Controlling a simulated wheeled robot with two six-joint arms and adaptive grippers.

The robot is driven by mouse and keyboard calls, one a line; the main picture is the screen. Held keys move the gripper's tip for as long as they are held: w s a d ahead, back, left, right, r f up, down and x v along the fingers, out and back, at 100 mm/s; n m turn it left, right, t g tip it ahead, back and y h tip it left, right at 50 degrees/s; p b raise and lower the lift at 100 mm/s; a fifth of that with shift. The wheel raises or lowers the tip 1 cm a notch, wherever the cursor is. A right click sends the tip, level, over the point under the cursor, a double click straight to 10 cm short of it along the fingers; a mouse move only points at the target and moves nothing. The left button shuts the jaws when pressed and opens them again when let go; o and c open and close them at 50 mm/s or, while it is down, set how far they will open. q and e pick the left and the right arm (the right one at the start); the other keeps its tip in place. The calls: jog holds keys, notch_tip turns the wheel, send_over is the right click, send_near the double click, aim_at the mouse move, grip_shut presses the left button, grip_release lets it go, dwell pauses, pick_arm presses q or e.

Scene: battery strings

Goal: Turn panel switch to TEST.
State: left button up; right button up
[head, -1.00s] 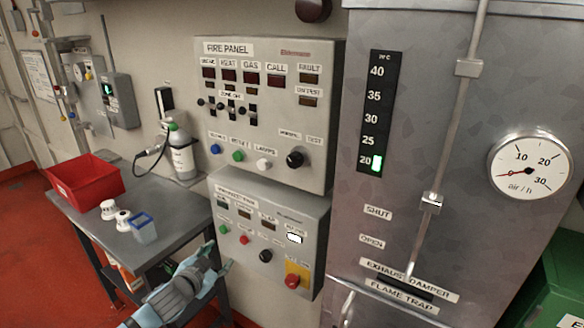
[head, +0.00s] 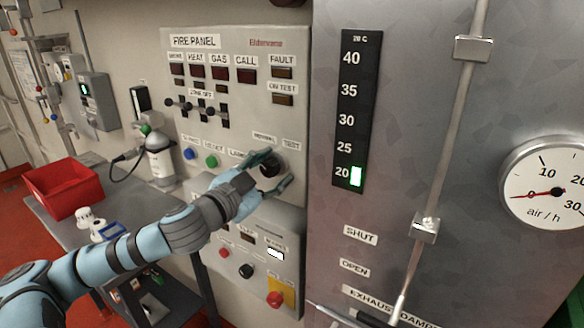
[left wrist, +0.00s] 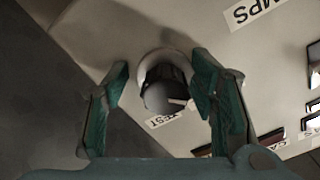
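The fire panel (head: 240,110) is a light grey box on the wall. Its dark panel switch (head: 270,168) is a round knob at the lower right, below the NORMAL label (head: 264,137) and the TEST label (head: 291,144). My left gripper (head: 277,171) is at the knob with its fingers spread on either side. In the left wrist view the knob (left wrist: 165,88) sits between the two teal fingers (left wrist: 163,95), with gaps showing on both sides. A white mark shows on the knob; which label it points to, I cannot tell. My right gripper is not in view.
A lower panel (head: 262,215) with buttons is right below my left wrist. A metal cabinet (head: 400,130) with a vertical rod (head: 448,130) stands close on the right. A table at left holds a red bin (head: 65,190) and a bottle (head: 160,160).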

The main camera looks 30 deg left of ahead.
pick_arm(q)
jog(key=shift+s+r, duration=0.15)
jog(key=shift+r, duration=0.05)
jog(key=shift+s+a+r, duration=0.1)
jog(key=shift+s+r, duration=0.05)
jog(key=shift+s, duration=0.3)
jog(key=shift+w, duration=0.1)
jog(key=c, duration=0.6)
jog(key=shift+w, duration=0.1)
jog(key=c, duration=0.6)
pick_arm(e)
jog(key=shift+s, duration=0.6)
